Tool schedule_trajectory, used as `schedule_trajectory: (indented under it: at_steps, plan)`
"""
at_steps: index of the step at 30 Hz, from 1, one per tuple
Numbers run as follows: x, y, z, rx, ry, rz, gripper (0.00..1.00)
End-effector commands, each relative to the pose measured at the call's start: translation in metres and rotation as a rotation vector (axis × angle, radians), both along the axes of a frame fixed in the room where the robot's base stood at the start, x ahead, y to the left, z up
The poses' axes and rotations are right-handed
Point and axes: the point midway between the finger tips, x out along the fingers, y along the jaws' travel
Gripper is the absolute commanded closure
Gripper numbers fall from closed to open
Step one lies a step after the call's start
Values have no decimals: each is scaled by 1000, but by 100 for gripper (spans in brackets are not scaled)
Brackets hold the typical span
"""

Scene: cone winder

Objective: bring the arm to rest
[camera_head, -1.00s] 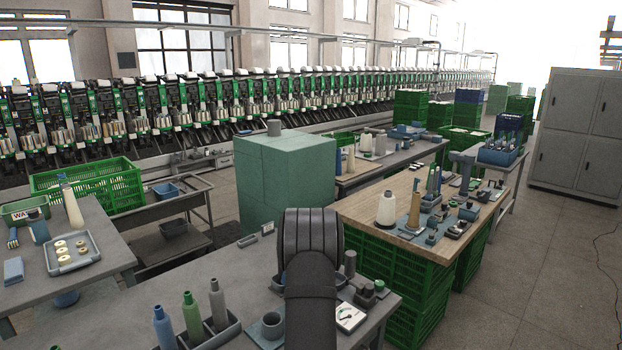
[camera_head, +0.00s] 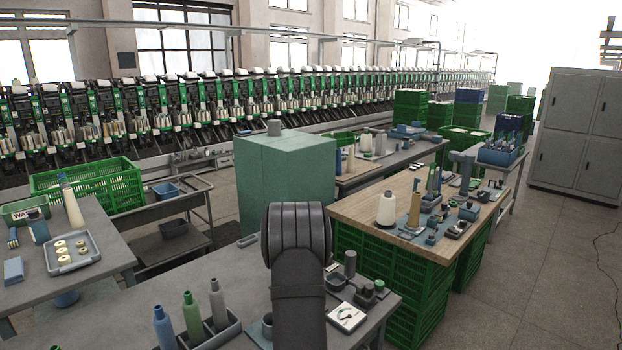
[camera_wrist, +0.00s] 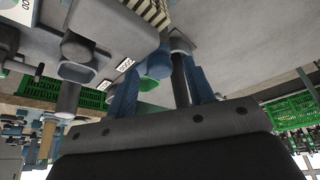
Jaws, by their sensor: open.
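My arm (camera_head: 297,290) rises at the bottom middle of the head view, over the near grey bench (camera_head: 245,285). It hides my gripper there. In the wrist view my gripper (camera_wrist: 163,92) shows two blue fingers spread apart, with a gap between them. A dark rod and a blue round part show in or behind that gap; I cannot tell how far off they are. Nothing is visibly gripped.
The near bench holds a tray of bottles (camera_head: 190,320), a white dial-like item (camera_head: 346,316) and small grey parts (camera_head: 366,294). A green cabinet (camera_head: 285,175) stands behind my arm. A wooden-topped table (camera_head: 360,212) with a cone stands to the right. Open floor lies far right.

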Motion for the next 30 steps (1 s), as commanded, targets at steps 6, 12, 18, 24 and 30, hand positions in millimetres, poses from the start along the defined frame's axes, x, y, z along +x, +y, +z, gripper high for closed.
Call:
schedule_trajectory:
  at_steps: [6,12,18,24,30]
  plan:
    - [0,1,0,-1,0,-100,52]
    - [0,1,0,-1,0,-153,52]
    - [0,2,0,0,-1,-168,52]
    - [0,1,0,0,-1,-167,46]
    - [-1,1,0,1,-4,-167,7]
